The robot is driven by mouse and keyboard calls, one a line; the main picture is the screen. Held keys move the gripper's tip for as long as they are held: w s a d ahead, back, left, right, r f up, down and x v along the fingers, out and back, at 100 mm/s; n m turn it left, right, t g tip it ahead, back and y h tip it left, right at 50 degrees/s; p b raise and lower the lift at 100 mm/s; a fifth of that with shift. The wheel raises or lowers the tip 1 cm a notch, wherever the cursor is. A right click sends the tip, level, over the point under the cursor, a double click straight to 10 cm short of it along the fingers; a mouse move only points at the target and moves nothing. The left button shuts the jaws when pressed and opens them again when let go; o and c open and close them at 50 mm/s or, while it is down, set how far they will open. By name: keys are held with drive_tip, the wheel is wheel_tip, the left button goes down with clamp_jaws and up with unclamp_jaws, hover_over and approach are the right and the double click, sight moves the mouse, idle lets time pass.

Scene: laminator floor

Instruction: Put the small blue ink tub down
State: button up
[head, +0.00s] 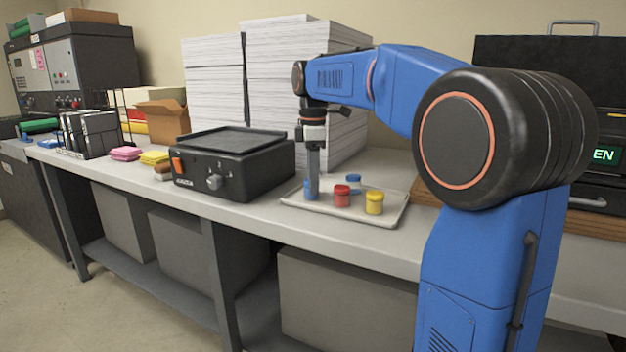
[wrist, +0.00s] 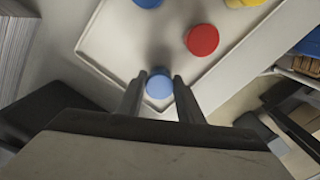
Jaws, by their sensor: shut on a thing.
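The small blue ink tub (wrist: 159,84) is between my two fingertips in the wrist view, over the corner of the tray. My gripper (head: 312,188) is shut on this tub; in the head view the tub (head: 310,193) shows low at the fingers, at the tray's left end. The pale tray (head: 335,217) lies on the bench. Whether the tub's base touches the tray, I cannot tell.
On the tray stand a red tub (head: 342,196), a yellow tub (head: 374,203) and another blue tub (head: 353,179). A black hot plate-like machine (head: 232,165) stands to the left. Tall paper stacks (head: 285,90) stand behind my gripper.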

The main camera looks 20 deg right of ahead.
drive_tip(key=shift+f, duration=0.1)
drive_tip(key=o, duration=1.1)
drive_tip(key=shift+c, duration=0.2)
